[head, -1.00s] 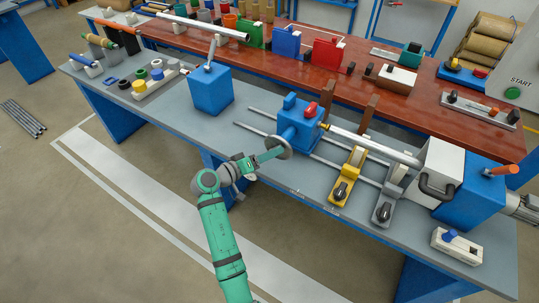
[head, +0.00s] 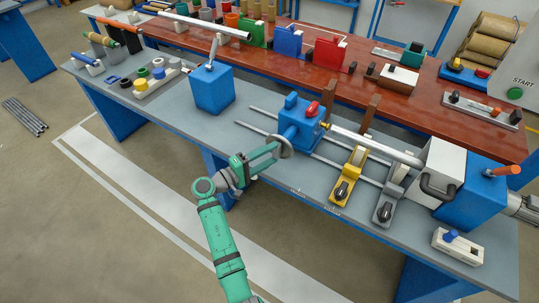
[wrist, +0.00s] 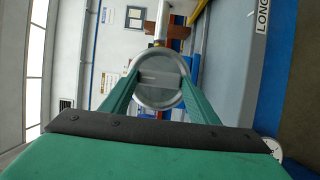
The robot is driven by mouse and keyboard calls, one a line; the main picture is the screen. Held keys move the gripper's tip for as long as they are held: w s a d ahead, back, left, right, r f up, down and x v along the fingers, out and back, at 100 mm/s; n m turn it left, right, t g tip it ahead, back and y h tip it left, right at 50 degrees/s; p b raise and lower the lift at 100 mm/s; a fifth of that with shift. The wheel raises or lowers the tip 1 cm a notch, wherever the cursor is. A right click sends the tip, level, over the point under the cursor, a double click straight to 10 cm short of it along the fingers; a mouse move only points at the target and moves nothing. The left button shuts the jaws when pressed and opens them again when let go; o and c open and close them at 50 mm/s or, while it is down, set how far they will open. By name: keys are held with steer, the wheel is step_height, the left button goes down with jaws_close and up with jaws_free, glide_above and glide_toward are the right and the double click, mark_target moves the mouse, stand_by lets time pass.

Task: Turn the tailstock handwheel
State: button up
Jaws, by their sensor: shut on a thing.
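The blue tailstock (head: 304,122) stands on two rails on the grey bench. Its round grey handwheel (head: 281,146) faces my arm on the tailstock's left side. My green gripper (head: 277,148) reaches the handwheel from the left, with its fingers at the wheel's rim. In the wrist view the handwheel (wrist: 159,95) sits between the two green fingers (wrist: 159,88), which press on its left and right sides. The gripper is shut on the wheel. The far side of the wheel is hidden.
A long bar (head: 375,147) runs from the tailstock to the white and blue headstock (head: 470,190). A yellow clamp block (head: 348,175) and a grey one (head: 390,195) stand below the bar. A blue box with a lever (head: 212,90) stands to the left. Bare bench lies between.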

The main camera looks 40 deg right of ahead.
stand_by(0.5)
steer(key=o, duration=1)
steer(key=shift+o, duration=0.2)
steer(key=a, duration=1)
steer(key=shift+a, duration=0.4)
steer(key=shift+f, duration=0.15)
